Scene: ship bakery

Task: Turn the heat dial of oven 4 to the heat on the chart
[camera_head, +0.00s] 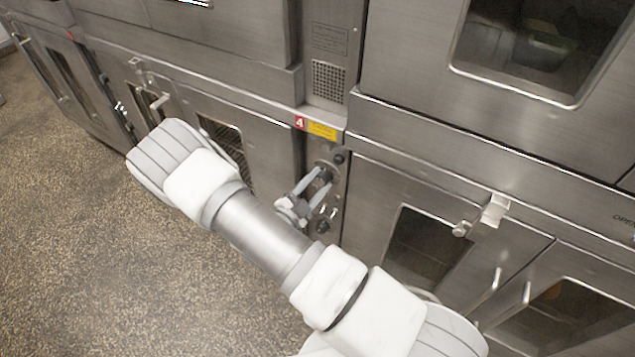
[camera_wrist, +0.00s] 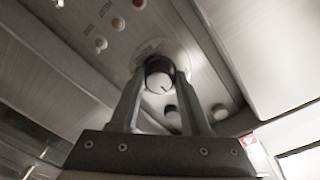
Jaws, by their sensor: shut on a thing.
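The scale around the dial is too blurred to read. In the head view my gripper (camera_head: 318,182) is at the panel below a red label with a 4 (camera_head: 300,123); its fingers mostly hide the dial there. I see no readable heat chart.
A dark knob (camera_head: 338,158) sits above my gripper and another (camera_head: 322,226) below it. A yellow label (camera_head: 322,131) is beside the red one. Oven doors with protruding handles (camera_head: 496,279) flank the panel. The floor (camera_head: 90,230) at left is clear.

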